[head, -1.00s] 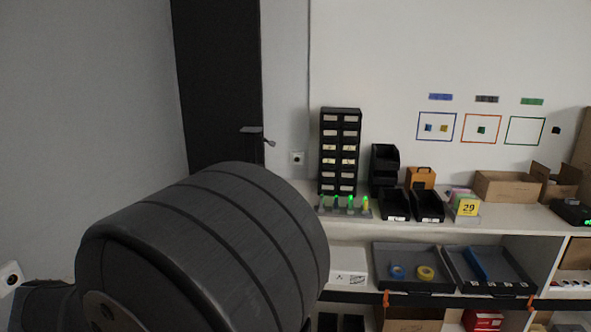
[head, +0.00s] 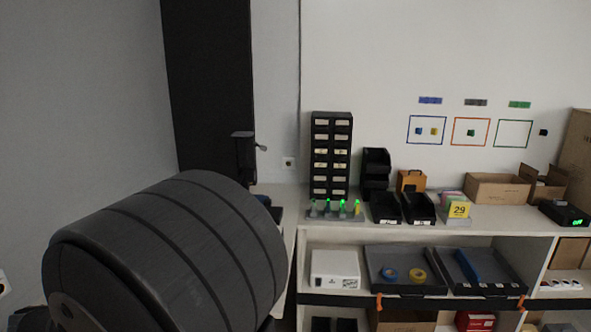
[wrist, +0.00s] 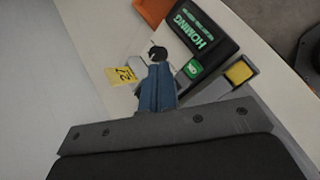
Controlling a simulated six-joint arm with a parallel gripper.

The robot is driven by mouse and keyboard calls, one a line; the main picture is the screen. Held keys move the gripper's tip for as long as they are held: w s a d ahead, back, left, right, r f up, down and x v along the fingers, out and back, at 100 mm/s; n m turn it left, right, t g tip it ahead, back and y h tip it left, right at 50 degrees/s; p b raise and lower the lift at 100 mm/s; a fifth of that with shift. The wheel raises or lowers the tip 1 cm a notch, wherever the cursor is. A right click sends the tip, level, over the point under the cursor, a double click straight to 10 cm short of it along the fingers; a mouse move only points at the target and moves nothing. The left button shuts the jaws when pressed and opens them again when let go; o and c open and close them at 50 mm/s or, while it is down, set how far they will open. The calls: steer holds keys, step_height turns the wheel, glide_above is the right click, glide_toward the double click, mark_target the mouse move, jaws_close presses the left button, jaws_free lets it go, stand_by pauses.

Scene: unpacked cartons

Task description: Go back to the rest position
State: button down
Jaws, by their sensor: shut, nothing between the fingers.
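My gripper (wrist: 158,70) shows in the wrist view as two blue fingers side by side, with no gap between them. It is shut and nothing shows in its grasp. The fingers point toward a pale surface (wrist: 120,97) with a dark display reading HOMING (wrist: 203,35) beyond them to the right. In the head view my large dark arm link fills the lower left, and I cannot make out the gripper there.
In the wrist view a yellow tag (wrist: 121,75) lies left of the fingers; a yellow square (wrist: 239,72) is right. In the head view, a drawer cabinet (head: 331,156), black bins (head: 387,207) and cartons (head: 497,188) stand on the shelf. Two trays (head: 405,287) sit below.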

steer(key=shift+s+d+f, duration=0.1)
steer(key=shift+d+f, duration=0.1)
steer(key=shift+f, duration=0.6)
step_height(320, 180, up, 6)
steer(key=w+a+f+m+g, duration=0.1)
steer(key=w+m+g, duration=0.1)
steer(key=m+g, duration=0.1)
steer(key=w+a+f+m+g, duration=0.1)
steer(key=w+m+g, duration=0.2)
steer(key=w+a+f+m+g, duration=0.1)
steer(key=w+m+g, duration=0.1)
steer(key=m+g, duration=0.1)
steer(key=shift+w+a+m+h, duration=0.15)
steer(key=shift+w+m+h, duration=0.25)
steer(key=shift+m, duration=0.2)
steer(key=shift+s+f, duration=0.15)
steer(key=shift+f, duration=2.45)
